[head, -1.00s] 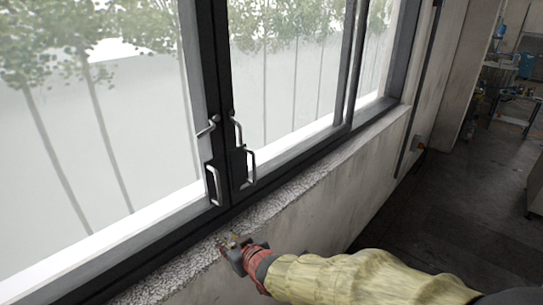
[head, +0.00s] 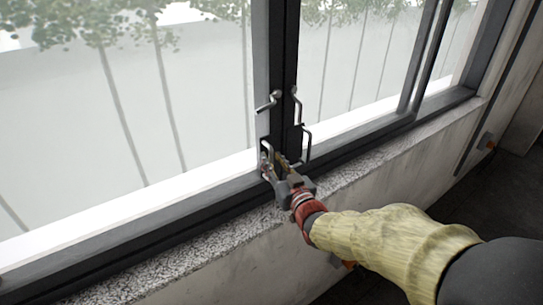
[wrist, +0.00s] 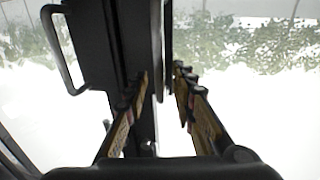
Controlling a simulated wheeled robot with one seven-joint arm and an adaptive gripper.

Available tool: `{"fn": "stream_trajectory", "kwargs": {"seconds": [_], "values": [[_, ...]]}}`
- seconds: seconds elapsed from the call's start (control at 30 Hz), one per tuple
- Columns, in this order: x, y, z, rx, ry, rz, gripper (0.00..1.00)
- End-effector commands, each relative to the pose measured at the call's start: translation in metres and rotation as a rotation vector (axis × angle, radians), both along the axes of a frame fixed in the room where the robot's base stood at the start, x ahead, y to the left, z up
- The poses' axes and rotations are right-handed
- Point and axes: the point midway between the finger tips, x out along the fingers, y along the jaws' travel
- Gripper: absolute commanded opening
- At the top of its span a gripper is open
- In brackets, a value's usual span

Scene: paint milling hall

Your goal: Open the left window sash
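The left window sash (head: 200,204) is a large glazed panel in a grey-and-dark frame. It meets the right sash (head: 345,130) at dark upright stiles, with no clear gap between them. The left sash carries a metal bar handle (head: 267,150) low on its stile and a small hooked catch (head: 268,101) above. My gripper (head: 276,166) is at the foot of the stiles, close to this handle. A bar handle (wrist: 60,50) stands left of both fingers there. Contact cannot be told.
The right sash has its own bar handle (head: 307,143) and catch (head: 296,105), close to my gripper's right side. A speckled stone sill (head: 200,245) runs under the window, above a pale wall (head: 235,275). The dark floor lies at the lower right.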

Motion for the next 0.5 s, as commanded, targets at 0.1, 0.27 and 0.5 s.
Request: {"fn": "stream_trajectory", "kwargs": {"seconds": [0.1, 0.27, 0.5], "values": [[0.01, 0.004, 0.0, 0.0, 0.001, 0.0, 0.26], [0.016, 0.007, 0.001, 0.0, -0.001, -0.001, 0.26], [0.017, 0.007, 0.0, 0.0, 0.0, -0.001, 0.26]]}}
